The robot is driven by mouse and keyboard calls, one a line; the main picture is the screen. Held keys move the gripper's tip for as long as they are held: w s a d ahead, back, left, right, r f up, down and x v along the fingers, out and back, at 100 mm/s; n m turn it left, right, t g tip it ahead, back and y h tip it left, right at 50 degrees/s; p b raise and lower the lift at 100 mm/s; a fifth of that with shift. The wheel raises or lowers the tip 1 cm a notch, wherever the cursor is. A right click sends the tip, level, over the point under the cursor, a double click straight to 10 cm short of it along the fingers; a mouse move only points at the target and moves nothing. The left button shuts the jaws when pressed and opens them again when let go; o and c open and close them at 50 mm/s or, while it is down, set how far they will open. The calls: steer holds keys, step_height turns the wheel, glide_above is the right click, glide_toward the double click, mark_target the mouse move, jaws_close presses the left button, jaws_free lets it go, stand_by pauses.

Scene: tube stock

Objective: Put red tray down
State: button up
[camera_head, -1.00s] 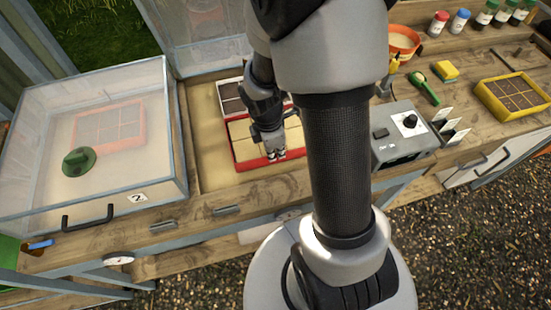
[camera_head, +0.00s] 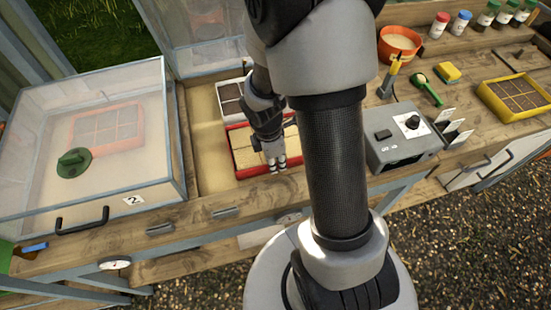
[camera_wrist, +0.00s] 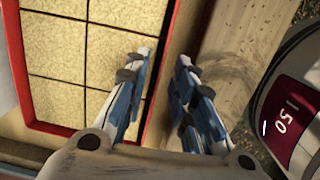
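The red tray (camera_head: 250,173) lies in the open sandy bed in the middle of the bench, in front of a white tray. Its square cells are tan. In the wrist view, its red rim (camera_wrist: 17,70) frames the cells on the left. My gripper (camera_head: 279,168) is over the tray's front edge. In the wrist view, my gripper (camera_wrist: 161,62) has its two blue-grey fingers apart, one on each side of the rim, with a visible gap.
A white tray (camera_head: 221,108) with dark cells sits behind. A glass-covered frame (camera_head: 120,195) with another red tray inside stands at left. A grey control box (camera_head: 400,150) stands at right.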

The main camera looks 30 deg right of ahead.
steer(key=s+a+r+m+t+p, duration=0.1)
steer(key=s+a+r+m+p, duration=0.15)
steer(key=r, duration=0.95)
steer(key=s+a+r+m+t+p, duration=0.1)
steer(key=a+r+m+p, duration=0.2)
steer(key=r, duration=0.8)
steer(key=s+a+r+m+t, duration=0.1)
steer(key=s+a+r+m, duration=0.1)
steer(key=s+r+m, duration=0.2)
steer(key=s+a+r+m+t+y, duration=0.1)
steer(key=s+a+r+m, duration=0.1)
steer(key=s+r+m, duration=0.2)
steer(key=shift+s+a+r+m, duration=0.2)
steer(key=shift+s+a+m, duration=0.1)
steer(key=shift+s+m, duration=0.25)
steer(key=shift+o, duration=0.4)
steer(key=shift+w, duration=0.15)
